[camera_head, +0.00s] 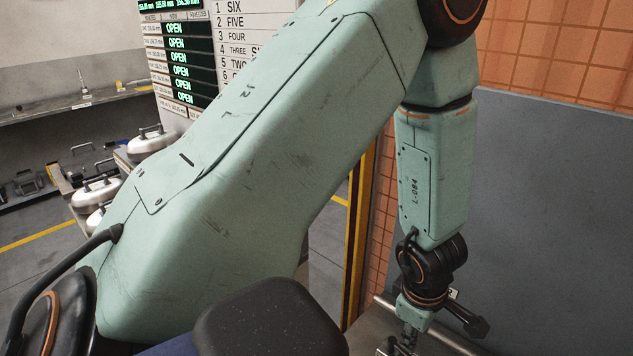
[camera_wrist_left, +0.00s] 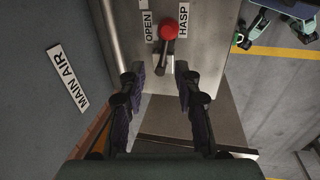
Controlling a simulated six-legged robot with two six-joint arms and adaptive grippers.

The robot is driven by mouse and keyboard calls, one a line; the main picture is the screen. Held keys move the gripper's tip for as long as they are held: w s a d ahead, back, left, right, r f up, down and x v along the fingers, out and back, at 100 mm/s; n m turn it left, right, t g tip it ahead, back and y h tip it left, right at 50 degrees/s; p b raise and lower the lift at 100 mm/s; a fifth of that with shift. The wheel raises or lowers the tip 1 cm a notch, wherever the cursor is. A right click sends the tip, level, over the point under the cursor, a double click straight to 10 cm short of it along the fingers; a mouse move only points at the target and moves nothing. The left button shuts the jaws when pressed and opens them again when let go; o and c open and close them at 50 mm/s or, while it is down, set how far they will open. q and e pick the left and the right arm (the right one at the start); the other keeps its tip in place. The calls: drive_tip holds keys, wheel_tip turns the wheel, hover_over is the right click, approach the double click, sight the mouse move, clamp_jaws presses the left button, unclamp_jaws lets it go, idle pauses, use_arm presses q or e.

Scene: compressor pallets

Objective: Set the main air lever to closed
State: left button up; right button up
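The main air lever shows in the left wrist view as a red knob (camera_wrist_left: 169,30) on a short metal stem. The knob is beside the OPEN label (camera_wrist_left: 148,26) and the HASP label (camera_wrist_left: 183,20), on a grey metal panel (camera_wrist_left: 200,50). In the head view, my left gripper (camera_head: 400,343) is partly cut off at the bottom edge, and I cannot make out the lever. My right gripper is not in view.
A MAIN AIR sign (camera_wrist_left: 68,78) is on the grey surface left of the panel. In the head view, a board (camera_head: 190,70) with several green OPEN readouts stands behind my arm. A yellow post (camera_head: 357,240) stands behind my arm.

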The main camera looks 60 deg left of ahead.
use_arm(q)
drive_tip(key=s+a+f+m, duration=0.1)
drive_tip(key=s+f+m, duration=0.1)
drive_tip(key=s, duration=0.1)
drive_tip(key=s+a+f+m+g+y, duration=0.1)
drive_tip(key=s+f+m, duration=0.4)
drive_tip(key=s, duration=0.1)
drive_tip(key=shift+s+a+f+m+g+y, duration=0.2)
drive_tip(key=shift+a+m+g+y, duration=0.1)
drive_tip(key=shift+a+g+y, duration=0.1)
drive_tip(key=s+d+f+m+h+b, duration=0.2)
drive_tip(key=s+d+f+m+b, duration=0.2)
drive_tip(key=s+f+m, duration=0.7)
wheel_tip(320, 180, down, 12)
drive_tip(key=s+d+m+b, duration=0.1)
drive_tip(key=s+b, duration=0.1)
drive_tip(key=b, duration=1.1)
drive_tip(key=shift+s+d+f+m, duration=0.2)
drive_tip(key=shift+s+f+m, duration=0.1)
drive_tip(key=shift+s, duration=0.1)
drive_tip(key=shift+r, duration=0.1)
